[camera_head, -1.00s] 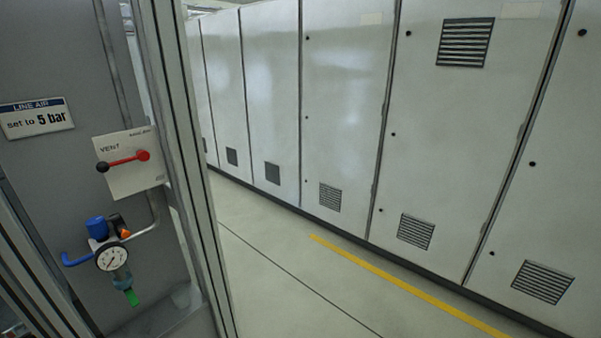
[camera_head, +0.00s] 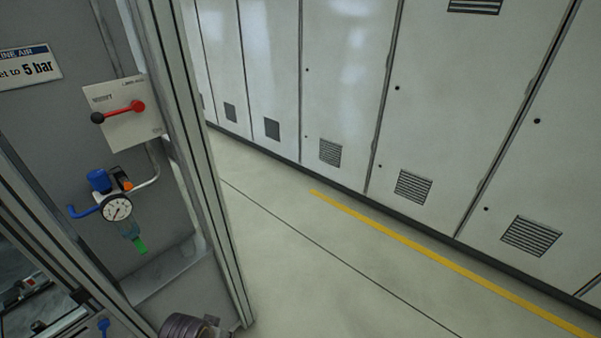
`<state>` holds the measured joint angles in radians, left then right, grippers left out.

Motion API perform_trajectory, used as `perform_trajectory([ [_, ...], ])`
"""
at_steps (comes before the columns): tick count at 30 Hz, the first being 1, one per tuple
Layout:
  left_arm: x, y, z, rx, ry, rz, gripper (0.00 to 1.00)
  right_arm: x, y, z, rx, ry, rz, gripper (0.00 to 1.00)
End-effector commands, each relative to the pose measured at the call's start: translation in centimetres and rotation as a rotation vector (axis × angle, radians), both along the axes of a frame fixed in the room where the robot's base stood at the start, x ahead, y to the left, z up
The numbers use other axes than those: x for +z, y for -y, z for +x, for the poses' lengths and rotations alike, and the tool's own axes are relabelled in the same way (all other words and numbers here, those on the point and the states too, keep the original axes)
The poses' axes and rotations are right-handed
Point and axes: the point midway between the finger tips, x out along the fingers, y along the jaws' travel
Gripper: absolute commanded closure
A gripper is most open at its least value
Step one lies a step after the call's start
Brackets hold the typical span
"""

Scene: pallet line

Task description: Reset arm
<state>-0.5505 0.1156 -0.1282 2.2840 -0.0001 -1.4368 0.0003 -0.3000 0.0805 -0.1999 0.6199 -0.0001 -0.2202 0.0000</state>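Neither of my grippers shows in the head view. A dark ribbed round part (camera_head: 187,328) shows at the bottom edge, left of the middle. It is cut off by the frame, and I cannot tell if it belongs to my arm. No task object is held in sight.
On the grey panel at left are a "5 bar" sign (camera_head: 28,68), a vent plate (camera_head: 122,138) with a red lever (camera_head: 122,111), and a pressure gauge (camera_head: 117,208). A metal post (camera_head: 200,170) stands beside them. Grey cabinets (camera_head: 345,90) line the back. The floor (camera_head: 290,240) is clear.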

Motion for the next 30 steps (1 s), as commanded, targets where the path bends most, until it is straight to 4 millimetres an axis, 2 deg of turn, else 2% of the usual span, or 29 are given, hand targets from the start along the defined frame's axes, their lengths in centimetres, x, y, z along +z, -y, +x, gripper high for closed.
perform_trajectory([
  [1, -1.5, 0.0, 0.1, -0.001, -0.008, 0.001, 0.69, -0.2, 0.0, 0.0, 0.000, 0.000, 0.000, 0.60],
  [8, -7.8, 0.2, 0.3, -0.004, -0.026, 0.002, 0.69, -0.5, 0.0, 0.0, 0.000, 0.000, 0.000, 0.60],
  [15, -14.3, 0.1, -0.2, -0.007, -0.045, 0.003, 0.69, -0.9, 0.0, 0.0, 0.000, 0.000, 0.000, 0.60],
  [23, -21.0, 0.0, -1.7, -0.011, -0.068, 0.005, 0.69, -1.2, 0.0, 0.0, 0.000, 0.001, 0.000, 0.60],
  [30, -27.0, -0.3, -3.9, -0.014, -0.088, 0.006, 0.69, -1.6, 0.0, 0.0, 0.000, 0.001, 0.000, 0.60],
])
